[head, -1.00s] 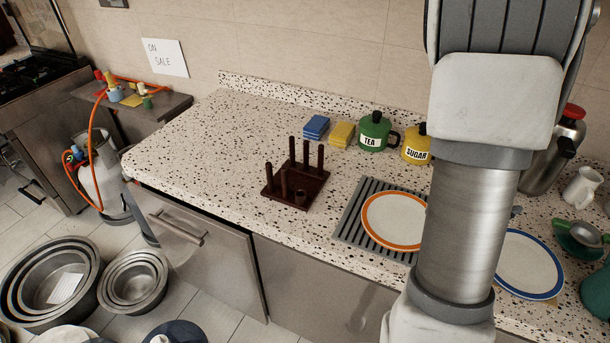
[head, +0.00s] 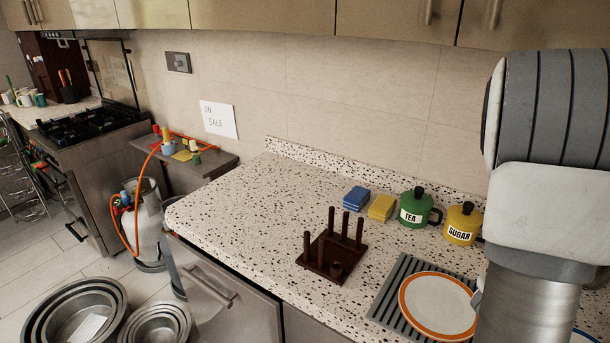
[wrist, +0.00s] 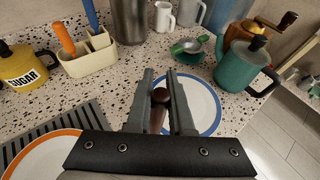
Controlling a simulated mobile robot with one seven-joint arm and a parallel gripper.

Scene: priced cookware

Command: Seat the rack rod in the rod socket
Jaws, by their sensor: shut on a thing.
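The dark brown rack (head: 312,265) stands on the speckled counter in the head view, with several upright rods on its base. A short round rod socket (head: 336,268) with no rod in it is at its front right corner. My gripper (wrist: 160,80) is shut on a dark brown rack rod (wrist: 158,112) in the wrist view. The rod's rounded end shows between the fingers, above the blue-rimmed plate; its far part is hidden. The rack is not in the wrist view, and my gripper is outside the head view.
A drying mat (head: 390,290) with an orange-rimmed plate (head: 440,305) lies right of the rack. Sponges (head: 356,199), a green tea pot (head: 414,212) and a yellow sugar pot (head: 461,224) stand behind. The wrist view shows a utensil holder (wrist: 88,58) and a green pot (wrist: 243,75). Counter left of the rack is clear.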

